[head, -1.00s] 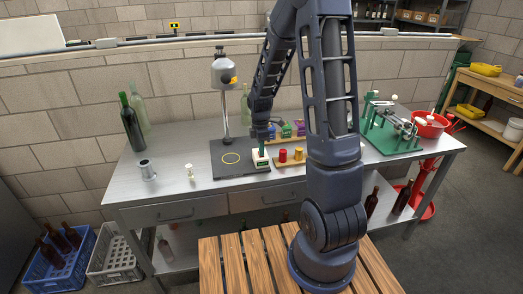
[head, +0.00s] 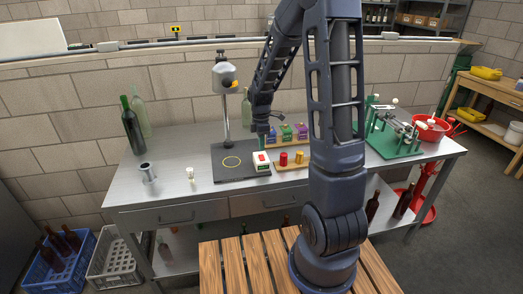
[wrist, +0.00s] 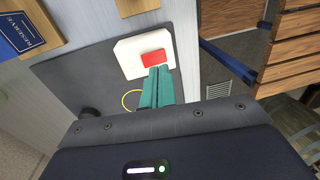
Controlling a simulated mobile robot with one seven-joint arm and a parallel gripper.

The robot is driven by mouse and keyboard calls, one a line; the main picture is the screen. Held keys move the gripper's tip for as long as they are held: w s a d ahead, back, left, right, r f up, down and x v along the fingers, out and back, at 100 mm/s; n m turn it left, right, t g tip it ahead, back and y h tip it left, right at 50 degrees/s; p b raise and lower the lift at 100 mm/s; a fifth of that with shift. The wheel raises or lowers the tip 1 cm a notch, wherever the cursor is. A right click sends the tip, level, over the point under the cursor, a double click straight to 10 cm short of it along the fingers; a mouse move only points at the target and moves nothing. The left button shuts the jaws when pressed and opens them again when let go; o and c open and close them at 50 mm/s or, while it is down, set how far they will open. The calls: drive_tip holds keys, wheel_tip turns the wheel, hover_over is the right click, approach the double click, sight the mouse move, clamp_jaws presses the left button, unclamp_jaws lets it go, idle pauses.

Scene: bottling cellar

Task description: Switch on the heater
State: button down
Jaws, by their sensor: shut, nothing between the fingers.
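The heater (head: 223,75) is a grey head on an upright post, over a dark base plate (head: 228,172) marked with a yellow ring. A white switch box (head: 262,166) with a red rocker stands at the plate's right front corner. In the wrist view the white box (wrist: 128,58) and the red rocker (wrist: 154,58) show clearly. My gripper (head: 262,145) is shut and empty, with teal fingers, just above the box. In the wrist view my fingertips (wrist: 158,70) overlap the rocker's lower edge; I cannot tell whether they touch. No glow on the heater is distinguishable.
Red (head: 283,159) and gold (head: 299,157) capsules stand on a wooden board right of the box, with several coloured boxes behind. Left are a small white-topped item (head: 190,174), a metal cup (head: 147,172) and a dark green bottle (head: 132,128). A green machine (head: 392,140) stands right.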

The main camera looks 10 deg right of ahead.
sight(263, 159)
wheel_tip(263, 159, up, 10)
drive_tip(key=s, duration=0.1)
drive_tip(key=shift+s+r, duration=0.2)
drive_tip(key=shift+r, duration=0.05)
drive_tip(key=s+d+r+m+t, duration=0.3)
drive_tip(key=s+r+m, duration=0.3)
drive_tip(key=s+m, duration=0.3)
drive_tip(key=s+d+r+m+t, duration=0.3)
drive_tip(key=s+r+m, duration=0.3)
drive_tip(key=s+m, duration=0.3)
drive_tip(key=s+d, duration=0.1)
drive_tip(key=s, duration=0.3)
drive_tip(key=shift+s+d, duration=0.25)
drive_tip(key=c, duration=2.2)
unclamp_jaws()
